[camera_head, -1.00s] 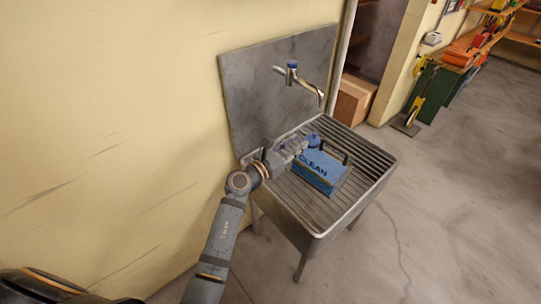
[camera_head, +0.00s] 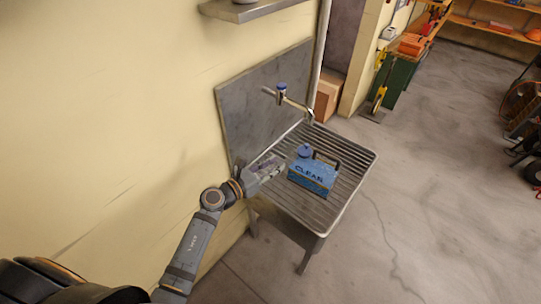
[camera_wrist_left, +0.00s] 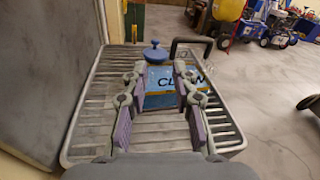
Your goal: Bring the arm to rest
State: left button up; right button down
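My left arm comes in from the lower left in the head view. Its gripper (camera_head: 284,161) is just left of a blue jug (camera_head: 313,174) lettered "CLEAN" with a blue cap and dark handle. The jug stands upright on the slatted sink top. In the left wrist view the gripper (camera_wrist_left: 160,95) has its two purple-padded fingers apart, with nothing held between them. The jug (camera_wrist_left: 168,78) shows beyond the fingertips, with its cap (camera_wrist_left: 155,53) uncovered. My right gripper is not in view.
The slatted metal sink (camera_head: 345,187) stands against a grey backsplash (camera_head: 262,105) with a tap (camera_head: 290,101) above it. A shelf (camera_head: 255,9) juts from the wall above. A cardboard box (camera_head: 327,98) lies behind.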

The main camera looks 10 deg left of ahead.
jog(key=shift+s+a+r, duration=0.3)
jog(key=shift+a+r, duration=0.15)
